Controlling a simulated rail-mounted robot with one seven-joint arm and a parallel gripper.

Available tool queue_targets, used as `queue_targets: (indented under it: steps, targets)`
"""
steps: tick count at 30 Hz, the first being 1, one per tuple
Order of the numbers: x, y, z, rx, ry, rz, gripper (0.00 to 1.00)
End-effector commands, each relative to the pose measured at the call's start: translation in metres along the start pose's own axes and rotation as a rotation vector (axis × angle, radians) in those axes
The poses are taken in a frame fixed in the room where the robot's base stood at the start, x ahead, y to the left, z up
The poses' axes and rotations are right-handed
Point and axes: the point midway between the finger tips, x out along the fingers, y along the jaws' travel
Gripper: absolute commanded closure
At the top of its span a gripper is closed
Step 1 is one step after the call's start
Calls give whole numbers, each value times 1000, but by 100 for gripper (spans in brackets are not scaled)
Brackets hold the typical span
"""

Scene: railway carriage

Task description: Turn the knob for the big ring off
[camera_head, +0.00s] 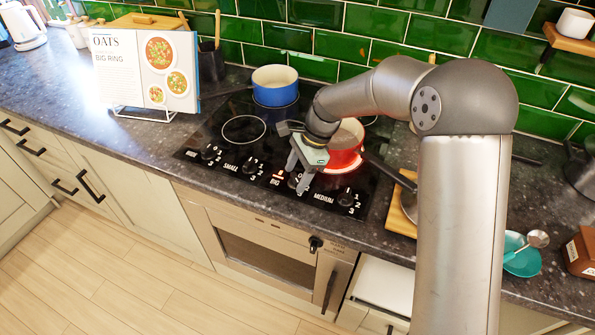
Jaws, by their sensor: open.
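The black cooktop (215,135) has a row of knobs along its front edge. The label BIG (275,182) has a small red light above it. The big-ring knob, just right of that label, is largely hidden by my gripper (297,180). My gripper is open and points down at that knob, with its fingers at or around it; I cannot tell whether they touch. A red pot (345,148) stands behind my gripper, partly hidden by my arm, and a red glow (343,168) shows at its base.
A blue pot (275,86) stands at the back of the cooktop. Other knobs sit at SMALL (250,166), MEDIUM (347,197) and the far left (210,153). An open cookbook (140,70) stands at left.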

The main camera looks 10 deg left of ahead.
Motion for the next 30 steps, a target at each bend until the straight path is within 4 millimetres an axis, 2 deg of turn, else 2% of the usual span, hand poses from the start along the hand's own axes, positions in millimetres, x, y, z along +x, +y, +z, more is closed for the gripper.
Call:
queue_targets:
  steps: [4, 9, 20, 30]
  targets:
    - [0, 0, 0, 0, 0, 0, 40]
    - [0, 0, 0, 0, 0, 0, 85]
    - [-1, 0, 0, -35, -1, 17, 85]
    - [-1, -2, 0, -241, -1, 102, 85]
